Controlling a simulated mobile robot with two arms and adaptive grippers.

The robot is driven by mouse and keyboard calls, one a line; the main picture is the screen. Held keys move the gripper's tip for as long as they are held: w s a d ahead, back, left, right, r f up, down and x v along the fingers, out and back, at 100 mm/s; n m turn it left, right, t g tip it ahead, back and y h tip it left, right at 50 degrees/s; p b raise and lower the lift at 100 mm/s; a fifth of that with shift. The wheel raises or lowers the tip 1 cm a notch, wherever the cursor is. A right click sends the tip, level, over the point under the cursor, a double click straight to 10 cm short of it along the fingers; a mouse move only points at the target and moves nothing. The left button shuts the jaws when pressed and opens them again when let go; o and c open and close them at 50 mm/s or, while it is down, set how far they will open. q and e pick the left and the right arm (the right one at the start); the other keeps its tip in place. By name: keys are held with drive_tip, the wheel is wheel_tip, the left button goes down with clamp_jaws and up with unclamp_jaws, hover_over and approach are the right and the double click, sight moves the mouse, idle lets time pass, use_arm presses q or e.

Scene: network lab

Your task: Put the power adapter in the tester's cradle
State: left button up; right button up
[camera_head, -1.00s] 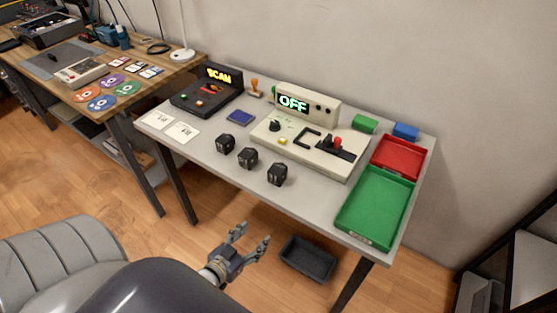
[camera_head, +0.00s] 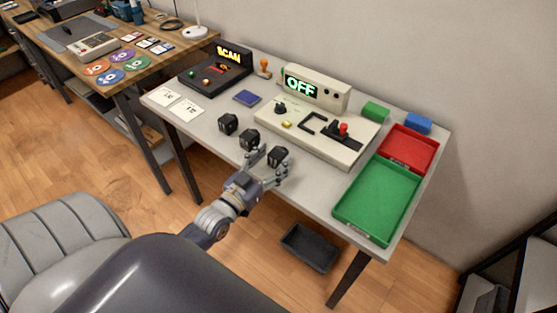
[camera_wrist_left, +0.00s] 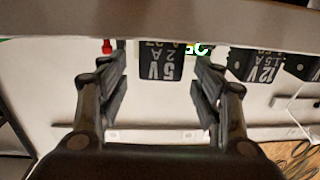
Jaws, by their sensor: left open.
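Three black power adapters stand in a row on the grey table: a left one (camera_head: 228,123), a middle one (camera_head: 250,139) and a right one (camera_head: 278,155). In the left wrist view, the right one (camera_wrist_left: 160,60) reads "5V 2A" and the middle one (camera_wrist_left: 256,65) reads "12V 1.5A". My left gripper (camera_head: 269,168) is open at the table's front edge, its fingers pointing at the right adapter, which shows between them in the wrist view. The beige tester (camera_head: 350,150) reads OFF. Its black C-shaped cradle (camera_head: 308,122) is empty, beside a red-knobbed lever (camera_head: 343,129).
A green tray (camera_head: 372,232) and red tray (camera_head: 410,160) fill the table's right end. A SCAN device (camera_head: 215,75), blue pad (camera_head: 247,98) and white cards (camera_head: 188,110) are at left. A dark bin (camera_head: 310,248) is on the floor.

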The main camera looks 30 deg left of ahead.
sight(273, 159)
use_arm(q)
drive_tip(key=w, duration=0.2)
drive_tip(key=w+b, duration=0.1)
drive_tip(key=shift+w+f, duration=0.25)
drive_tip(key=shift+w, duration=0.15)
use_arm(e)
drive_tip(key=shift+d+f, duration=0.3)
drive_tip(key=shift+f, duration=0.65)
use_arm(q)
drive_tip(key=shift+s+r, duration=0.1)
drive_tip(key=c, duration=1.4)
use_arm(e)
drive_tip(key=shift+s, duration=0.15)
use_arm(q)
drive_tip(key=shift+o, duration=0.2)
use_arm(e)
drive_tip(key=shift+a, duration=0.1)
